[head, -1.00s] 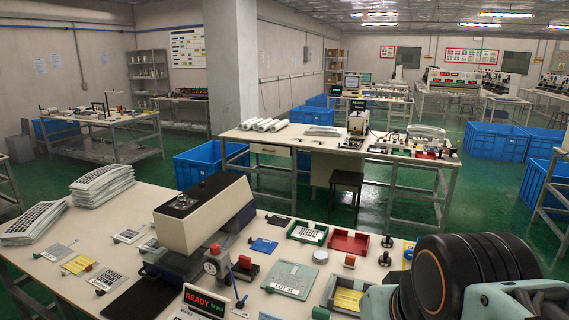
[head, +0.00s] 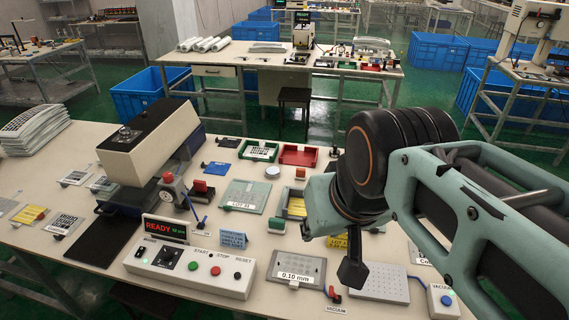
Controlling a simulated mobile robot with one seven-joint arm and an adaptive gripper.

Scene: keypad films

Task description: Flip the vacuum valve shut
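A small red valve (head: 334,294) sits at the front edge of the table, beside the grey plate marked 0.10 mm (head: 297,269). A label reading VACUUM (head: 337,309) lies in front of it. A thin blue lever stands up at the valve; its exact angle is too small to tell. My gripper (head: 352,272) shows as a dark shape at the end of my arm, above the table behind and right of the valve, apart from it. Its fingers overlap in this view, so its opening is hidden.
A perforated plate (head: 378,284) lies between. Left are the START/STOP control box (head: 190,268), READY display (head: 166,229) and press (head: 150,145).

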